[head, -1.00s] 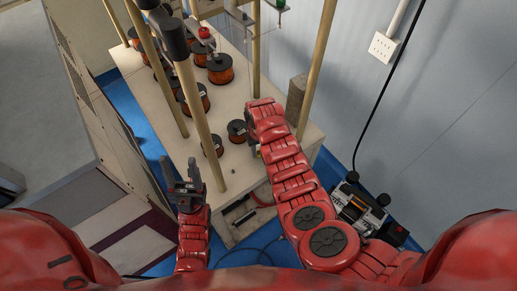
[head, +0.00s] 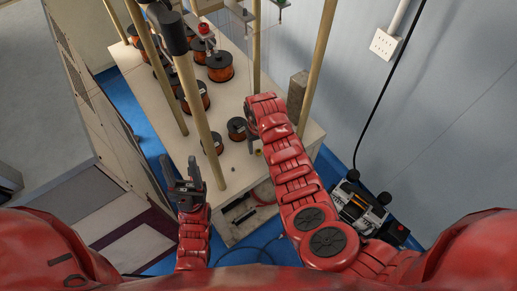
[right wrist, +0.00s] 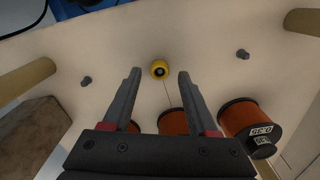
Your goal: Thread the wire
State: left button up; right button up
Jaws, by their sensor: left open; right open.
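A small yellow roller (right wrist: 159,70) with a dark centre sits on the pale bench top, between and just beyond my right fingertips in the right wrist view. A thin wire (right wrist: 167,94) runs from it down between the fingers, toward the orange spools. My right gripper (right wrist: 160,75) is open, with nothing gripped between its fingers. In the head view it is mostly hidden under my right forearm, over the bench's near right part. My left gripper (head: 180,162) is open and empty, upright beside the bench's near left edge.
Several orange wire spools (head: 220,66) stand on the bench (head: 238,195). Pale wooden posts (head: 205,125) rise around it. A brownish block (head: 298,88) stands at the right edge. A machine (head: 358,208) sits lower right, and a black cable hangs by the wall.

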aim_at(258, 153)
jog(key=shift+r+b, duration=0.55)
jog(key=shift+r, duration=0.2)
notch_tip(258, 153, up, 3)
jog(key=shift+s+a+r+b, duration=0.15)
jog(key=shift+b, duration=0.8)
notch_tip(258, 153, up, 11)
jog(key=p, duration=0.6)
